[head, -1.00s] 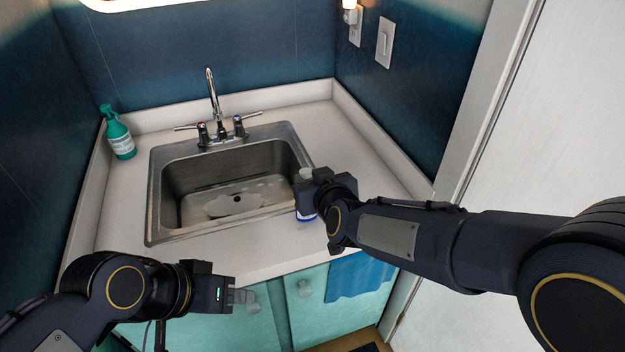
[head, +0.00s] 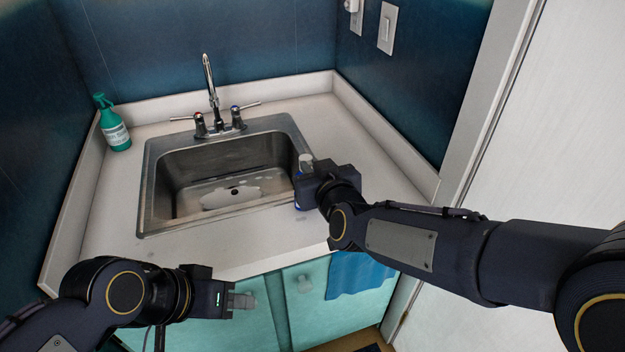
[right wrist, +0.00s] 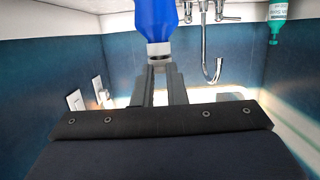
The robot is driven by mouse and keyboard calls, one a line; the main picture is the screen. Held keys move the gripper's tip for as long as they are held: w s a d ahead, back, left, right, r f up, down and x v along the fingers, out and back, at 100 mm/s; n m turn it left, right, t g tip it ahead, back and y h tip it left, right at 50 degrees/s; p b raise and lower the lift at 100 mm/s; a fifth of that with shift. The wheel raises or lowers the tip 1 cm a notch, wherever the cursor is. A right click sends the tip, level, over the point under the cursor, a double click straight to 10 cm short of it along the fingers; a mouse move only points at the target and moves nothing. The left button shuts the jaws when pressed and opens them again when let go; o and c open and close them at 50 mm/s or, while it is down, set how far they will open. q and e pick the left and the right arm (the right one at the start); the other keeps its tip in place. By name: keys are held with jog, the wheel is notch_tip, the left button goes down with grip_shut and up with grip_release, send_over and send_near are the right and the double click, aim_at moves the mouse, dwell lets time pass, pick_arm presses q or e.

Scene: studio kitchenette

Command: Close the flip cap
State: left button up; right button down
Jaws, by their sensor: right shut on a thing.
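A blue bottle (head: 300,202) with a pale cap (head: 306,160) is upright at the right edge of the sink. In the right wrist view the picture is upside down, and the blue bottle (right wrist: 156,20) shows at the top with its pale neck towards the fingers. My right gripper (right wrist: 158,82) is shut on the bottle near its neck. It hides the bottle's middle in the head view. Whether the flip cap is open is too small to tell. My left gripper (head: 243,300) is empty, low in front of the cabinet; its finger gap is not clear.
The steel sink (head: 158,215) with its faucet (head: 211,85) takes the middle of the white counter (head: 105,225). A green spray bottle (head: 114,125) stands at the back left. A blue towel (head: 355,275) hangs on the cabinet front. The counter's front left is clear.

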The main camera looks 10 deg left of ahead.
pick_arm(q)
notch_tip(320, 180, down, 4)
jog(key=shift+r+b, duration=0.25)
jog(key=shift+b, duration=0.75)
pick_arm(e)
jog(key=shift+s+f+t+y, duration=0.1)
jog(key=shift+f+t+y, duration=0.2)
jog(key=shift+f+t, duration=0.1)
jog(key=c, duration=1.4)
grip_release()
jog(key=shift+c, duration=0.2)
pick_arm(q)
jog(key=shift+r+p, duration=0.55)
pick_arm(e)
jog(key=v, duration=0.8)
